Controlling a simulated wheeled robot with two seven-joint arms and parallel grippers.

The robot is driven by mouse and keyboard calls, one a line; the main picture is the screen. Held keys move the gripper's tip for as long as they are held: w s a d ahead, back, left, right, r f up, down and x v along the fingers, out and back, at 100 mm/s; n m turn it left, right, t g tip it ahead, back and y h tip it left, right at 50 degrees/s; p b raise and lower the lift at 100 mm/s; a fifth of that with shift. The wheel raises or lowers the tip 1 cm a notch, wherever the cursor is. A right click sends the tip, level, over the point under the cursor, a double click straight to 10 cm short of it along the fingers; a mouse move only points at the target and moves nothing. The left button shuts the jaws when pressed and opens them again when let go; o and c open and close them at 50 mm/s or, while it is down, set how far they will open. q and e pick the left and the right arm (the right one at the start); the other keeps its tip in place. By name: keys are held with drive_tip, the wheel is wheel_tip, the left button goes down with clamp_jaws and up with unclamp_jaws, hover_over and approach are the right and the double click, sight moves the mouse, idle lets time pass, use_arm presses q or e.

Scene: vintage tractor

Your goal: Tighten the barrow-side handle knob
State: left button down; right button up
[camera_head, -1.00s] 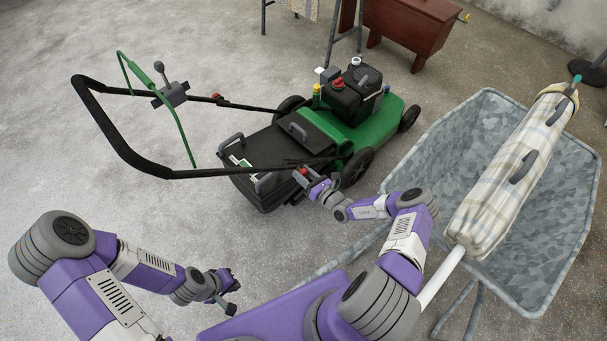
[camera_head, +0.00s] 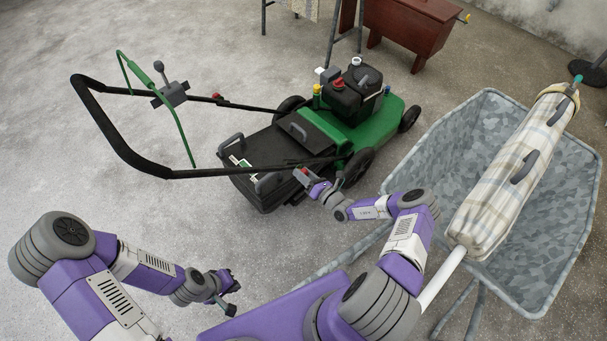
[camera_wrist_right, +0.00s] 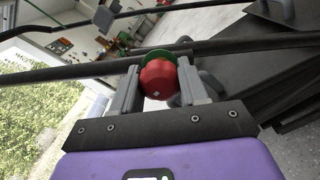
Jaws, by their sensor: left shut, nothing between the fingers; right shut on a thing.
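The barrow-side handle knob is red (camera_wrist_right: 159,78). In the right wrist view it sits between the two fingers of my right gripper (camera_wrist_right: 158,90), against a green disc on the black handle bar (camera_wrist_right: 235,43). In the head view the knob (camera_head: 304,171) shows as a small red spot at the tip of my right gripper (camera_head: 311,178), which is shut on it. The mower (camera_head: 372,122) is green and black, with its looped black handle reaching left. My left gripper (camera_head: 229,291) is shut and empty, low over the floor at the lower left.
A grey metal wheelbarrow (camera_head: 548,245) with a plaid golf-bag-like bundle (camera_head: 505,175) stands right of the mower. A second red knob (camera_head: 217,97) is on the far handle bar. A red-brown chest (camera_head: 412,28) stands behind. The floor at left is clear.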

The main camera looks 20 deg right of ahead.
drive_tip(key=shift+s+f, duration=0.15)
drive_tip(key=o, duration=1.1)
drive_tip(key=shift+c, duration=0.2)
drive_tip(key=p+v, duration=0.2)
drive_tip(key=v, duration=0.5)
drive_tip(key=shift+s+d, duration=0.15)
drive_tip(key=shift+s, duration=0.1)
